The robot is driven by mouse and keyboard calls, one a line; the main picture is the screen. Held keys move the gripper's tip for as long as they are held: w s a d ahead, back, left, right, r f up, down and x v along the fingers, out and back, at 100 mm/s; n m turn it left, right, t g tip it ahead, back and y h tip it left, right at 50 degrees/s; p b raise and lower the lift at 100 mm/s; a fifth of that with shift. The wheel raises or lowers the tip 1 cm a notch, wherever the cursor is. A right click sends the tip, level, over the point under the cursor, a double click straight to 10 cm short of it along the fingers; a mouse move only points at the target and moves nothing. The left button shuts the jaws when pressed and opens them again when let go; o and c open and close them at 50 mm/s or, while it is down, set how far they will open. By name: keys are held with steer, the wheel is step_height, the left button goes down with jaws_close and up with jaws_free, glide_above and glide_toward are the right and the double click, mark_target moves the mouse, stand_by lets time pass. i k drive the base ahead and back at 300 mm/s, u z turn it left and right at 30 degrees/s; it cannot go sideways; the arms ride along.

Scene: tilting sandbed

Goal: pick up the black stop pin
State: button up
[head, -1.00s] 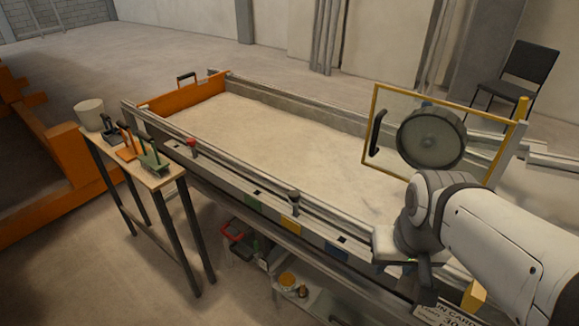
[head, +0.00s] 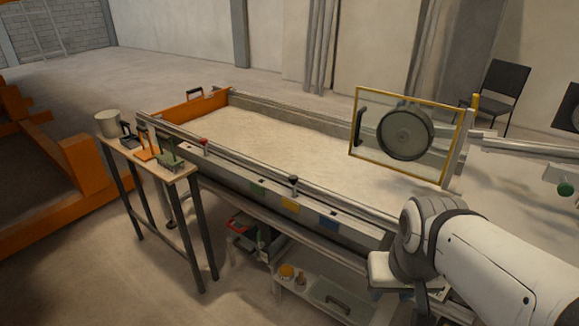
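The black stop pin (head: 293,184) stands upright on the near rail of the long sandbed, about the middle of the rail, with a dark rounded top. My gripper (head: 408,290) is at the lower right, at the end of my white arm, near the bed's near side. It is to the right of the pin and apart from it. Its fingers are small, dark and partly hidden by the wrist, so I cannot tell how far they are open.
A red-topped pin (head: 203,145) stands farther left on the same rail. A framed glass panel (head: 375,105) with a round wheel rises at the bed's right end. A narrow table (head: 150,160) with a pot and hand tools stands left. A low shelf (head: 330,305) lies below.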

mark_target(292, 179)
steer(key=z, duration=0.15)
steer(key=i, duration=0.9)
steer(key=u, duration=0.05)
